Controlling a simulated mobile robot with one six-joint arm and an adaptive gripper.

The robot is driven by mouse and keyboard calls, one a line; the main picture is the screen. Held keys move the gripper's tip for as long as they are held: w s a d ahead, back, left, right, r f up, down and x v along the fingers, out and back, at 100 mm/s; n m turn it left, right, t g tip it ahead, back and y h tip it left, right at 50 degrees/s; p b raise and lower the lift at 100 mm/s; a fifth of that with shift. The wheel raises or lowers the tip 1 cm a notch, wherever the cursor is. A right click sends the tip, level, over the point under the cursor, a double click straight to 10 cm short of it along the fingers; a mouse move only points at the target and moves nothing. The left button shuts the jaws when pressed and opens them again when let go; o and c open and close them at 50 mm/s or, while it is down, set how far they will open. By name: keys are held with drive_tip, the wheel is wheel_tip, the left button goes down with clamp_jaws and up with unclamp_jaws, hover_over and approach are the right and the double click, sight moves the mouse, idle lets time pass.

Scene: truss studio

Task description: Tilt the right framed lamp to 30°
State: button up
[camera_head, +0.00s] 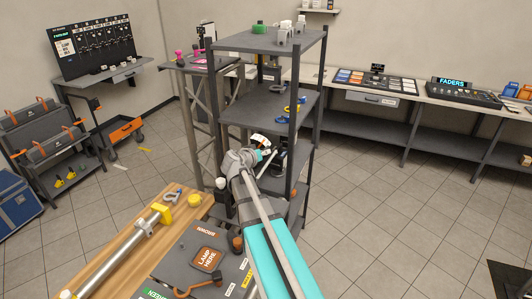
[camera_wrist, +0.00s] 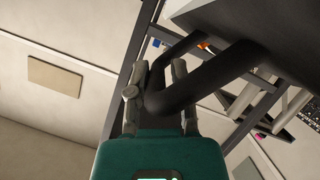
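In the wrist view, a dark, box-like body (camera_wrist: 270,22) fills the upper right; it may be the framed lamp, but only part of it shows. A thick black bent bar (camera_wrist: 205,80) runs from it and curves between the two grey fingers of my gripper (camera_wrist: 158,68). The fingers stand apart with the bar's bend between them; I cannot tell whether they press on it. In the head view, my gripper (camera_head: 264,151) is small, within the dark shelf rack, near a white-and-black item (camera_head: 259,141). No tilt scale is readable, and I cannot tell the lamp's angle.
The dark shelf rack (camera_head: 268,112) has posts and shelves close around my arm. A wooden bench (camera_head: 125,240) with a metal tube and a lamp-marked case (camera_head: 205,258) lies in front. A fader desk (camera_head: 465,92) stands at the back right.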

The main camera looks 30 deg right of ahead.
drive_tip(key=shift+o, duration=1)
drive_tip(key=shift+a, duration=0.1)
drive_tip(key=shift+r, duration=0.15)
